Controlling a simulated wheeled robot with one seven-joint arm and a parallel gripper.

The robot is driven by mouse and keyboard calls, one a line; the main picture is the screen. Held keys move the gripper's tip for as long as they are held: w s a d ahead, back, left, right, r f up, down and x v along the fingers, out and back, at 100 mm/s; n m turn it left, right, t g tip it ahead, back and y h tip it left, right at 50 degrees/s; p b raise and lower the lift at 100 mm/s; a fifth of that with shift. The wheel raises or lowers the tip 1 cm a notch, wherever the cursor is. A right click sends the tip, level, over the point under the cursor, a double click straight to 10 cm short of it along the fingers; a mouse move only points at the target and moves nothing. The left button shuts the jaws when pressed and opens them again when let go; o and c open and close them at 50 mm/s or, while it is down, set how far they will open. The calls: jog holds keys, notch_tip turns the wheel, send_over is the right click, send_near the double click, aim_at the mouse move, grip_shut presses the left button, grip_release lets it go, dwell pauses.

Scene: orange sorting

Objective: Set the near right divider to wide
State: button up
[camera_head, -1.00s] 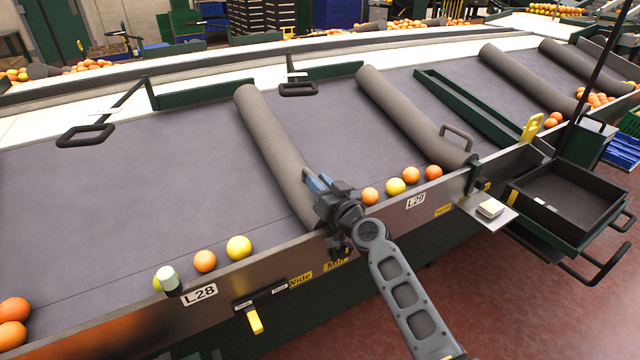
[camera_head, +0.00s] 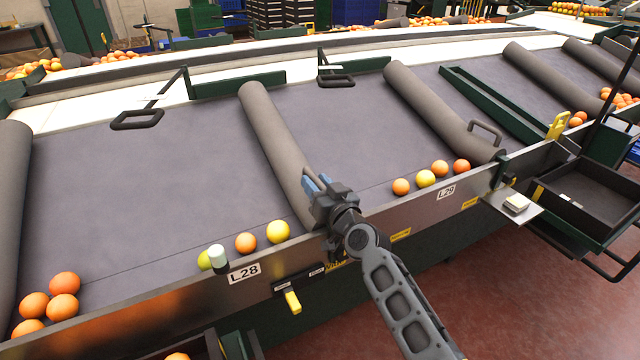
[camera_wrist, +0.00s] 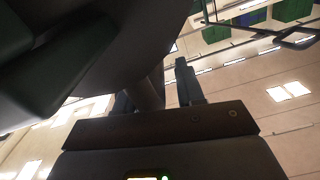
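The grey padded divider (camera_head: 270,125) slants across the belt, its near end at the front rail. My gripper (camera_head: 314,183) is at that near end, its blue-grey fingers against or right beside the divider. In the wrist view the fingers (camera_wrist: 155,95) stand apart, with a dark rounded part of the divider (camera_wrist: 148,80) between or behind them. Contact on both sides is not clear. A yellow label (camera_head: 335,267) on the rail, partly hidden, lies just below my gripper. Another yellow label (camera_head: 400,235) is to the right.
Another divider (camera_head: 430,110) with a handle (camera_head: 485,131) stands to the right. Oranges and a yellow fruit (camera_head: 425,179) lie near the front rail (camera_head: 150,310). A pale-topped knob (camera_head: 217,256) stands by label L28 (camera_head: 244,273). The belt left of the divider (camera_head: 150,185) is largely clear.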

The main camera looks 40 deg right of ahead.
jog(key=shift+o, duration=1.2)
jog(key=shift+a, duration=0.25)
jog(key=shift+d+f, duration=0.1)
jog(key=shift+d, duration=0.05)
jog(key=shift+b+v, duration=0.5)
jog(key=shift+v, duration=3.4)
